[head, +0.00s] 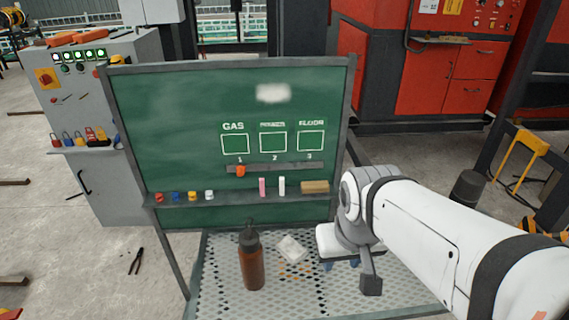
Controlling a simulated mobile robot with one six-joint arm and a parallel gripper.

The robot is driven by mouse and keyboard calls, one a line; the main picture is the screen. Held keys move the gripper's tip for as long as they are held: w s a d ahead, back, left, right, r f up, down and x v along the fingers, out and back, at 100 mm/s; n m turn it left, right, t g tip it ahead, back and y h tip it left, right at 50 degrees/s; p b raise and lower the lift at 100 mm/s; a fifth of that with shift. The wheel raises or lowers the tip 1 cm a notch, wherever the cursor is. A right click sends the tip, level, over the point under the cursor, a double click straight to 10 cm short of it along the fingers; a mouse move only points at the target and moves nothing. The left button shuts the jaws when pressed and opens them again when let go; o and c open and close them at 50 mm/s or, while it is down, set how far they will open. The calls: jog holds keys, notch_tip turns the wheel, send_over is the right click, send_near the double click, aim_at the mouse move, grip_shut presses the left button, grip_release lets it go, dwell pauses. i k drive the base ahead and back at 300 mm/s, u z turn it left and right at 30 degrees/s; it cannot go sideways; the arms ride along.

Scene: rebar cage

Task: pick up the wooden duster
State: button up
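The wooden duster (315,187) is a small tan block lying at the right end of the ledge (235,198) along the bottom of the green chalkboard (185,120). My gripper (340,266) points down in front of the board, below and slightly right of the duster in the picture. The wrist hides part of the area beside the board's right post.
A pink chalk (262,187) and a white chalk (282,186) stand left of the duster. Several small coloured items sit further left on the ledge. A brown bottle (251,262) and a white packet (291,249) are on the perforated platform (215,275). Pliers (136,261) lie on the floor.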

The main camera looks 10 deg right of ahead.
aim_at(321, 187)
jog(key=z, duration=0.2)
jog(key=i, duration=0.8)
jog(key=u, duration=0.2)
jog(key=k, duration=0.9)
jog(key=z, duration=0.15)
jog(key=i, duration=0.95)
jog(key=u, duration=0.05)
